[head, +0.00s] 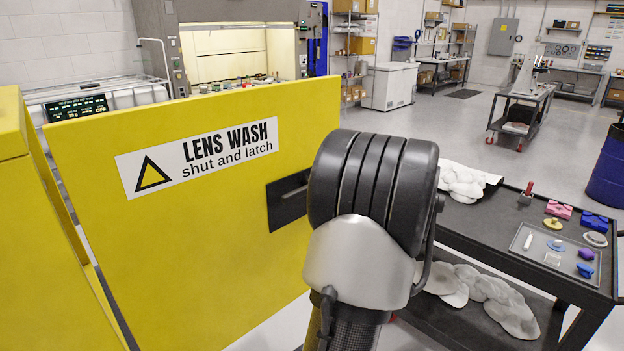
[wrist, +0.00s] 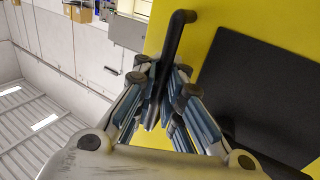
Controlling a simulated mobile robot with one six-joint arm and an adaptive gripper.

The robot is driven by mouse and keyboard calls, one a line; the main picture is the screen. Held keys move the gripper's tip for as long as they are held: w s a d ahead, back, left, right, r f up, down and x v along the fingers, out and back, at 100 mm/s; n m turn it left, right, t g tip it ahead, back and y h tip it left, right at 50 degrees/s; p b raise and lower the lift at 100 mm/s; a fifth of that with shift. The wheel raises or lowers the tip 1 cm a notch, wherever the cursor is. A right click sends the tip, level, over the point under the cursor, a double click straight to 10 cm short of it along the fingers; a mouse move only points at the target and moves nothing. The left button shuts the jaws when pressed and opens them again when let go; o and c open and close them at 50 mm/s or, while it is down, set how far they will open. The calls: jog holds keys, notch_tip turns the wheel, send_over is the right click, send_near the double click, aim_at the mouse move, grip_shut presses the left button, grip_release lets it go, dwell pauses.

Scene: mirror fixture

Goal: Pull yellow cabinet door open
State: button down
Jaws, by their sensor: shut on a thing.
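The yellow cabinet door (head: 200,240) fills the left half of the head view and carries a white "LENS WASH shut and latch" label (head: 195,155). A black plate (head: 287,197) is near its right edge, partly hidden by my arm. In the wrist view, my gripper (wrist: 163,110) has its fingers on both sides of the black handle bar (wrist: 176,35) and is shut on it. The yellow door face (wrist: 225,30) and black plate (wrist: 260,95) lie to the right. My fingers are hidden behind my wrist in the head view.
A yellow panel (head: 35,250) stands at the left, with a gap between it and the door. A dark cart (head: 480,225) with a tray and small coloured parts stands close on the right. A blue drum (head: 608,170) is at the far right. Open floor lies behind.

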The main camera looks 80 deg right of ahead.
jog(key=s+a, duration=0.3)
jog(key=shift+s+a, duration=0.2)
jog(key=c, duration=2)
grip_release()
jog(key=shift+o, duration=0.2)
jog(key=shift+s, duration=0.1)
jog(key=v, duration=1.2)
